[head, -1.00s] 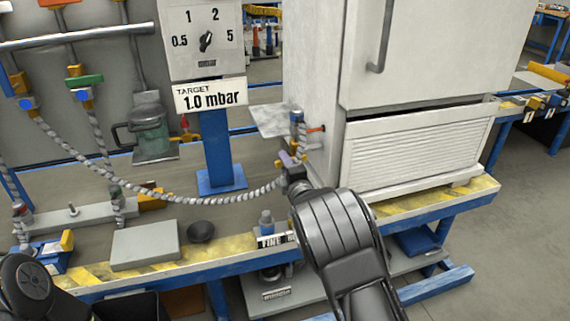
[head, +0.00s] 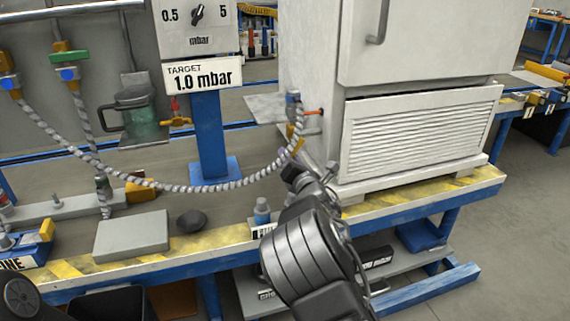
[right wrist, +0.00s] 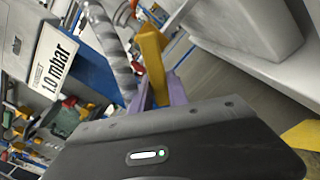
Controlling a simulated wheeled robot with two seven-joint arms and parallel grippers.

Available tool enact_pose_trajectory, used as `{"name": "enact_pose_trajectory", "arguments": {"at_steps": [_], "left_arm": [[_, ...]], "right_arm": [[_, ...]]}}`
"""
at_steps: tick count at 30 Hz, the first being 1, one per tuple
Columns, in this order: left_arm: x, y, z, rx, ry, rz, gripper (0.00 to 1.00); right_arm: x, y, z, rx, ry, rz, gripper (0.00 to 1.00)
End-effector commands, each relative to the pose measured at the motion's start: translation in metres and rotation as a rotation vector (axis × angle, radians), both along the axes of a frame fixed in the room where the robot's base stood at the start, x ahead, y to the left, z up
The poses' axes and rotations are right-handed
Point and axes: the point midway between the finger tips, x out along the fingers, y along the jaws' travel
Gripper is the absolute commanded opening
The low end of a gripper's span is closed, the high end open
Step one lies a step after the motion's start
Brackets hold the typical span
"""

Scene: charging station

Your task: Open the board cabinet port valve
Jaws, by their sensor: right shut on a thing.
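The white cabinet (head: 420,130) stands at the right of the bench. A red-orange stub (head: 313,112) shows at its left side, beside the upper end of a grey braided hose (head: 225,185). The yellow valve lever (head: 296,146) is small and partly covered by my right gripper (head: 295,160) in the head view. In the right wrist view the lever (right wrist: 152,55) is large, and the purple fingers of my right gripper (right wrist: 158,90) are shut on it. The hose (right wrist: 108,40) runs close beside it. The valve body is mostly hidden. My left gripper is out of view.
A blue post (head: 208,135) with a dial and a "TARGET 1.0 mbar" sign (head: 203,77) stands left of the cabinet. The hose sags across the bench.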

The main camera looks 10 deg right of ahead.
Motion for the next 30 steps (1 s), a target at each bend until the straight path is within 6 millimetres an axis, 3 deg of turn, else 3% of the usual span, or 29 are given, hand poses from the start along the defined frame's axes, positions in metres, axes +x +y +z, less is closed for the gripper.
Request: {"name": "enact_pose_trajectory", "arguments": {"at_steps": [1, 15, 30], "left_arm": [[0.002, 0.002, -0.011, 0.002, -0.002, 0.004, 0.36], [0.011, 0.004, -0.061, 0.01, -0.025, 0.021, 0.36], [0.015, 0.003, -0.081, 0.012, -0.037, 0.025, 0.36]], "right_arm": [[0.0, -0.001, -0.008, -0.047, -0.002, 0.001, 0.0], [0.002, -0.023, -0.016, -0.473, -0.029, 0.0, 0.0], [0.002, -0.034, -0.013, -0.672, -0.041, 0.0, 0.0]]}}
